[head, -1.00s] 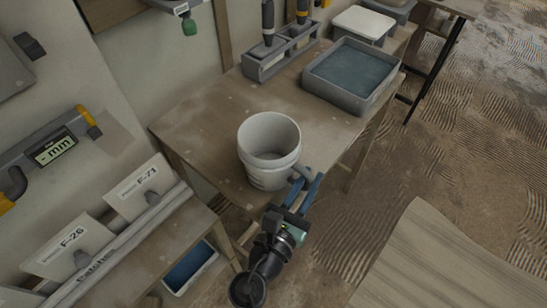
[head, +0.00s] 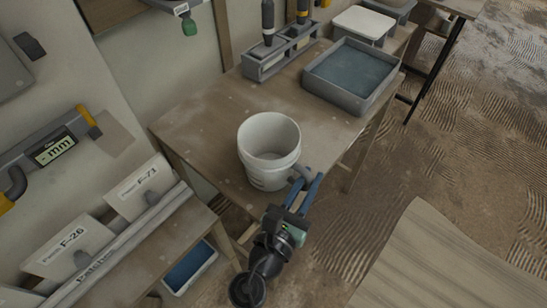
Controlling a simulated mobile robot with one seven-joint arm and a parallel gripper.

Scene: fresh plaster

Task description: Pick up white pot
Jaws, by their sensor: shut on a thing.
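The white pot (head: 262,172) is a round, open, empty-looking bucket with a ribbed rim. It is upright at the front edge of the wooden table (head: 200,122); I cannot tell whether it touches the tabletop. My gripper (head: 304,178) reaches up from the lower right with two blue fingers. It is shut on the grey handle-like part at the pot's right side. The fingertips are partly hidden against the pot.
A grey tray of bluish water (head: 352,75) and a tool holder (head: 280,52) stand at the table's back. Labelled sample boards (head: 140,188) stand on a lower bench at left. The tabletop left of the pot is clear.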

